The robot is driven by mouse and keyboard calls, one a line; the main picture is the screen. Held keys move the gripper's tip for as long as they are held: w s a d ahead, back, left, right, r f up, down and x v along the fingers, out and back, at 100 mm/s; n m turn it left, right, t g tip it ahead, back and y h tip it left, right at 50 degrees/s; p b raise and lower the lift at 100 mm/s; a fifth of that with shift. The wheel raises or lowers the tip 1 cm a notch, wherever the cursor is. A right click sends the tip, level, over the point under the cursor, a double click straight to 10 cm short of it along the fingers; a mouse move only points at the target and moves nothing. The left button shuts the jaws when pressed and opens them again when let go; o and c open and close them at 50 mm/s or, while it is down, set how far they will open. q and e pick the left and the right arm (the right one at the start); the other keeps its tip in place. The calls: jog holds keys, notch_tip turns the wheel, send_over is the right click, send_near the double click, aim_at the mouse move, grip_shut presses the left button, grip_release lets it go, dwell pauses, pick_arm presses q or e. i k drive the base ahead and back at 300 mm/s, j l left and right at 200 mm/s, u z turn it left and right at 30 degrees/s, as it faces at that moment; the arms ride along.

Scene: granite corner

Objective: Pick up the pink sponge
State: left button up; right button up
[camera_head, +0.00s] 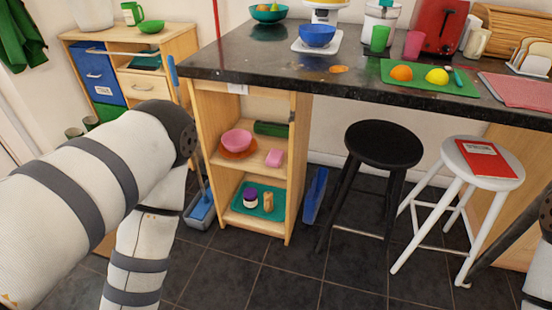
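The pink sponge (274,158) is a small pink block on the middle shelf of the open wooden shelf unit (290,180) under the counter. It lies to the right of a pink bowl (236,140) on an orange plate (240,153). A dark green rolled item (270,129) lies behind it. My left arm comes in from the left and bends downward in front of the drawer cabinet. Its gripper is outside the picture. Only a small part of my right arm shows at the right edge, and its gripper is not visible either.
A black stool (384,146) and a white stool (482,160) with a red book stand right of the shelf unit. A blue dustpan (200,210) stands left of it, a blue object (315,195) right. The dark tiled floor (260,280) in front is clear.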

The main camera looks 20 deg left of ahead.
aim_at(275, 158)
jog(key=i+j, duration=0.15)
jog(key=i, duration=0.35)
jog(key=i+j, duration=0.2)
jog(key=i, duration=0.3)
jog(key=u, duration=0.05)
